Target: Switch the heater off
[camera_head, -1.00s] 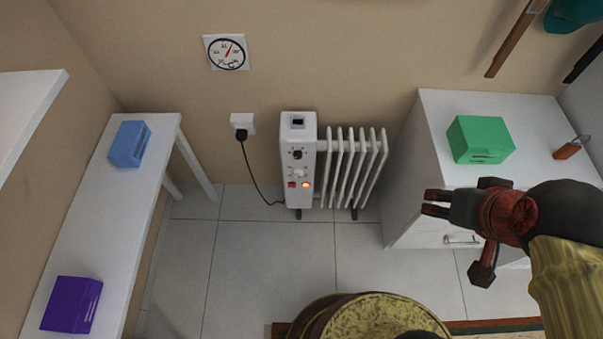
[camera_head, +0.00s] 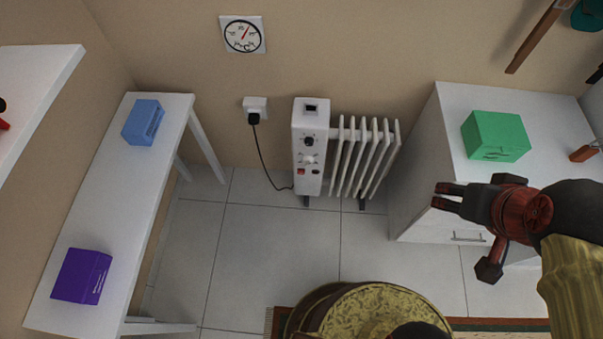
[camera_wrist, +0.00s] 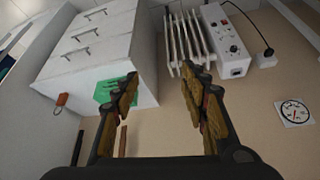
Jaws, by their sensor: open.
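The white heater (camera_head: 308,150) stands on the floor against the wall, with ribs on its right side. Its front panel has dark and pale knobs, a small red-orange switch (camera_head: 301,172) and a small dark indicator (camera_head: 316,172) beside it. In the wrist view the heater (camera_wrist: 233,66) appears upside down at the upper right. Its plug (camera_head: 254,117) sits in the wall socket, with a black cord running to the heater. My gripper (camera_head: 436,196) is open and empty, in front of the white cabinet, to the right of the heater and apart from it.
A white cabinet (camera_head: 420,160) with a green box (camera_head: 495,136) and a padlock (camera_head: 584,153) stands at right. A white bench (camera_head: 105,205) at left holds blue and purple boxes. A round gauge (camera_head: 242,34) hangs on the wall. Floor before the heater is clear.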

